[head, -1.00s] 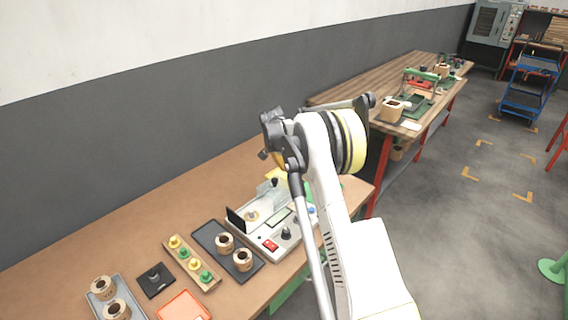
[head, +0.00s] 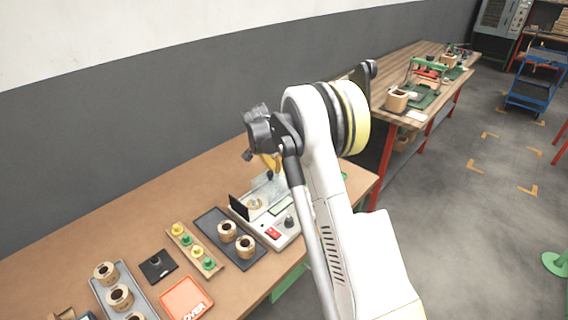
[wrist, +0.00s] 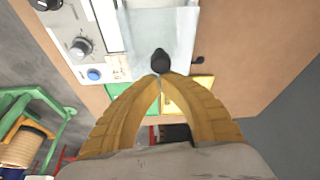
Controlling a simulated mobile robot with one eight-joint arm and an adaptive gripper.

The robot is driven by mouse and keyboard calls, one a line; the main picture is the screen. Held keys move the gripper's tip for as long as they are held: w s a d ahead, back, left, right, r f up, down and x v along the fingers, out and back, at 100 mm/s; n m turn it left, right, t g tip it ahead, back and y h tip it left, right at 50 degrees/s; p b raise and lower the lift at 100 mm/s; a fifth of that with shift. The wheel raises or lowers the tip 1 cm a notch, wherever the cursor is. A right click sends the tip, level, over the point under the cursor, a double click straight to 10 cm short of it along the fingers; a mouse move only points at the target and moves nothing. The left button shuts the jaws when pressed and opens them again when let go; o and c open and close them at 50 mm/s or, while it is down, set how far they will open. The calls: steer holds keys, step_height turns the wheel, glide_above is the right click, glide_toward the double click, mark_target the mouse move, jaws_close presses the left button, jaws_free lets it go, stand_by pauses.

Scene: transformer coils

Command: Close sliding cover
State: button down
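The sliding cover is a clear, greyish plate with a black knob (wrist: 161,61); in the wrist view the cover (wrist: 178,24) lies on the light grey machine (wrist: 98,52). In the head view the cover (head: 268,187) sits at the back of the machine (head: 283,237), beside an upright black panel, with a coil near it. My gripper (wrist: 160,77) has yellow fingers whose tips meet right at the near side of the knob. They look shut, with nothing visible between them. In the head view my arm partly hides the gripper and the machine's right side.
Left of the machine are a dark tray (head: 213,220) with two coils, a holder with yellow and green pegs (head: 190,248), a black square (head: 158,264), an orange tray (head: 186,299) and a grey coil tray (head: 103,288). A second bench (head: 428,64) stands behind right.

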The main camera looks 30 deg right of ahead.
mark_target(260, 186)
steer(key=s+a, duration=0.1)
steer(key=a, duration=0.1)
steer(key=s+a, duration=0.1)
steer(key=a, duration=0.2)
steer(key=s+a, duration=0.1)
steer(key=a, duration=0.2)
steer(key=shift+a, duration=0.25)
